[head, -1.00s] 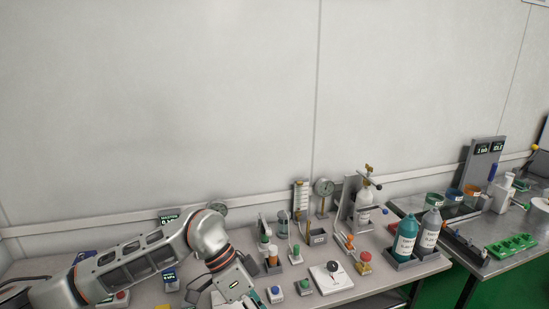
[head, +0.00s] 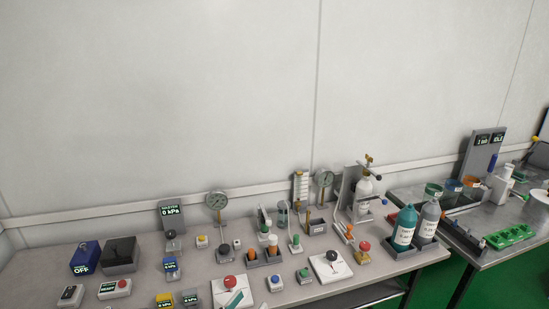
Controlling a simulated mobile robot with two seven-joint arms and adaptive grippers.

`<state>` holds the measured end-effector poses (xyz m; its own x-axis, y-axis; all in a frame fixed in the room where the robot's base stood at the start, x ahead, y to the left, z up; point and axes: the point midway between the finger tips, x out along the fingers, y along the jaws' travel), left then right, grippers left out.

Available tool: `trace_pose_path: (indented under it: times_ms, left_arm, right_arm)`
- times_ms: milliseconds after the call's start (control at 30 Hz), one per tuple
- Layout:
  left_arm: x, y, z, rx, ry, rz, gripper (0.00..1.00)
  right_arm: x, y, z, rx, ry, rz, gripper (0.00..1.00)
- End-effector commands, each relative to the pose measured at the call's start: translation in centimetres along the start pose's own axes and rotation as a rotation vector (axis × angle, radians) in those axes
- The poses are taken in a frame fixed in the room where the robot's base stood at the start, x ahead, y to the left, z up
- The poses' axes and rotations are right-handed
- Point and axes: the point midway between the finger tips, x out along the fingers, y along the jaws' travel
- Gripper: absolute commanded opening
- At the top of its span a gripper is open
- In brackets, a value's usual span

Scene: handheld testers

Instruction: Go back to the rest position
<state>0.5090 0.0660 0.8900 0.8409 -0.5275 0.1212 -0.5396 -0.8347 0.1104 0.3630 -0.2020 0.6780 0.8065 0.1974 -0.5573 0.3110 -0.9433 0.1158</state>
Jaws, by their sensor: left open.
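The rest of my left arm is below the picture. My right gripper is out of view.
The grey bench carries several small testers, with a blue box (head: 86,257), a black box (head: 119,254), a dial gauge (head: 217,202), a white plate with a black knob (head: 331,265) and a teal bottle (head: 404,229). The wall behind is bare.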

Motion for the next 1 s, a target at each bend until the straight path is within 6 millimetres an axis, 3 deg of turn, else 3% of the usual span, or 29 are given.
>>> trace_pose_path:
  times_ms: [33, 100, 233, 400, 500, 633, 1000]
  left_arm:
    - [-2.3, -1.5, 2.6, 0.013, -0.075, -0.078, 0.42]
    - [-5.4, -3.4, 5.9, 0.046, -0.185, -0.164, 0.42]
    - [-11.7, -5.4, 11.4, 0.098, -0.394, -0.266, 0.42]
    - [-18.5, -6.0, 16.1, 0.142, -0.606, -0.309, 0.42]
    - [-20.9, -6.0, 17.4, 0.154, -0.675, -0.311, 0.42]
    - [-22.0, -5.9, 18.1, 0.162, -0.71, -0.309, 0.42]
    - [-22.0, -5.9, 18.1, 0.163, -0.711, -0.308, 0.42]
  right_arm:
    - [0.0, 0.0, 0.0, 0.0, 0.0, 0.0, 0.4]
    - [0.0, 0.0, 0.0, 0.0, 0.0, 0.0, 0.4]
    - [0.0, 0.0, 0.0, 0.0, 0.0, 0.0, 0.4]
    - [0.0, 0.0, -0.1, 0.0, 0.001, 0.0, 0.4]
    - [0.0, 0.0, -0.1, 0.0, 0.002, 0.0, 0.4]
    - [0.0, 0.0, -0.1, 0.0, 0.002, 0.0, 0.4]
    - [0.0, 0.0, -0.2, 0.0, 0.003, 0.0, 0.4]
